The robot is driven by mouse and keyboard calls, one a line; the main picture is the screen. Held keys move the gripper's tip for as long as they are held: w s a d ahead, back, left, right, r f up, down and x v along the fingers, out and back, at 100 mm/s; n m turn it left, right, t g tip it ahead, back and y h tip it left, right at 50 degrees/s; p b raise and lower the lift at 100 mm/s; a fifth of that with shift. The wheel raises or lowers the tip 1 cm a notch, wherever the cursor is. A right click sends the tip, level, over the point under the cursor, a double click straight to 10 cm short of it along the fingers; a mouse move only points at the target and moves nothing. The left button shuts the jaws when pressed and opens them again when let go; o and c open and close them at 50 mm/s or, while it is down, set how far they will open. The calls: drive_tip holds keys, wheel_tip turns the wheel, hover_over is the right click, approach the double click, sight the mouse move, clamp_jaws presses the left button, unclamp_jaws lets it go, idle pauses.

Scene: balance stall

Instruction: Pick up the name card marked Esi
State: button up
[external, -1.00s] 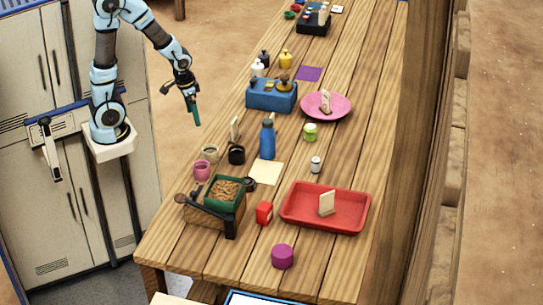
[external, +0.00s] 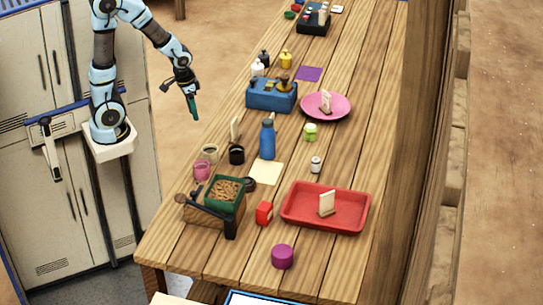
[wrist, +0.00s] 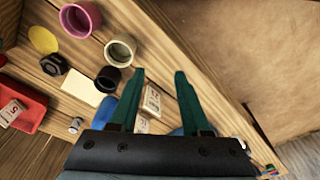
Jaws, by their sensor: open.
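Small pale name cards stand on the long wooden table. In the external view, one card (external: 235,129) stands near the left edge by the black cup, one (external: 325,101) is on the pink plate, and one (external: 326,203) is in the red tray. My gripper (external: 193,106) hangs off the table's left side, apart from every card. In the wrist view its green fingers (wrist: 160,75) are spread, with nothing held. A card with dark marks (wrist: 152,99) shows between them, farther off. Another card (wrist: 12,112) lies in view at far left. I cannot read which one says Esi.
A black cup (external: 236,155), a blue bottle (external: 267,140) and a blue caddy (external: 271,97) stand around the left-edge card. Pink (external: 202,171) and beige (external: 210,153) cups are nearer the front. The red tray's rim (external: 290,217) is at front right.

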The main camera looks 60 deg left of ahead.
sight(233, 128)
wheel_tip(233, 128, up, 4)
drive_tip(key=r, duration=0.1)
drive_tip(key=w+d+n+t+b, duration=0.2)
drive_tip(key=w+d+n+t, duration=0.2)
drive_tip(key=w+d+t, duration=0.8)
drive_tip(key=s+a+f+n+g+y+b, duration=0.1)
drive_tip(key=s+a+n+g+y+b, duration=0.2)
drive_tip(key=n+y, duration=0.5)
drive_tip(key=f+y, duration=0.1)
drive_tip(key=f, duration=0.2)
drive_tip(key=s+f+m+p, duration=0.1)
drive_tip(key=f, duration=0.3)
drive_tip(key=f+y, duration=0.1)
drive_tip(key=f, duration=0.3)
drive_tip(key=shift+s+d+f+m+y, duration=0.1)
drive_tip(key=shift+s+m+y, duration=0.2)
drive_tip(key=shift+m, duration=0.1)
drive_tip(key=p+x, duration=0.3)
drive_tip(key=x, duration=0.7)
drive_tip(key=shift+w+f, duration=0.3)
clamp_jaws()
